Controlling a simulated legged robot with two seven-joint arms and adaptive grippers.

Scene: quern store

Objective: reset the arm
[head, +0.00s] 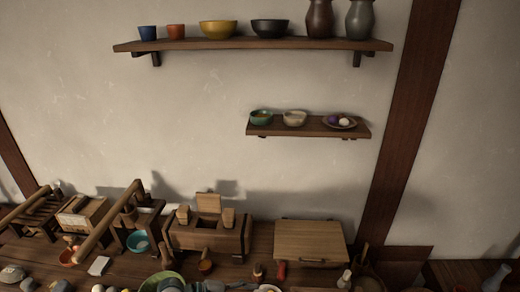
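Neither of my arms nor grippers can be made out in the head view. The task names no object other than the arm. A wooden work surface (262,240) runs along the bottom, crowded with wooden and ceramic items. Its near part is cut off by the lower edge of the picture.
A long upper shelf (250,44) holds cups, bowls and two vases. A short lower shelf (308,127) holds small dishes. Below stand a wooden box (205,238), a wooden board (310,241), a teal bowl (138,241) and a green bowl (152,283). The wall between is clear.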

